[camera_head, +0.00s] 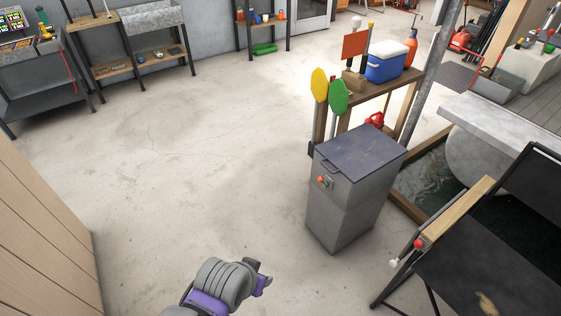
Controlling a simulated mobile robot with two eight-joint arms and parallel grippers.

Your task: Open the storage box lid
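The grey storage box (342,210) stands on the concrete floor right of centre. Its flat dark lid (362,155) is down, covering the top. A latch with a small red-orange knob (320,180) is on the upper front face. My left gripper (265,283), grey and purple, is at the bottom, left of the box and apart from it. Its fingers are small and partly hidden, so I cannot tell whether they are open. My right gripper is not in view.
A wooden shelf (375,87) with a blue cooler (389,62) stands behind the box. A black folding chair (480,250) and an open water slip (432,178) are at the right. Open floor (180,170) lies to the left, with a wood panel (40,240) at the left edge.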

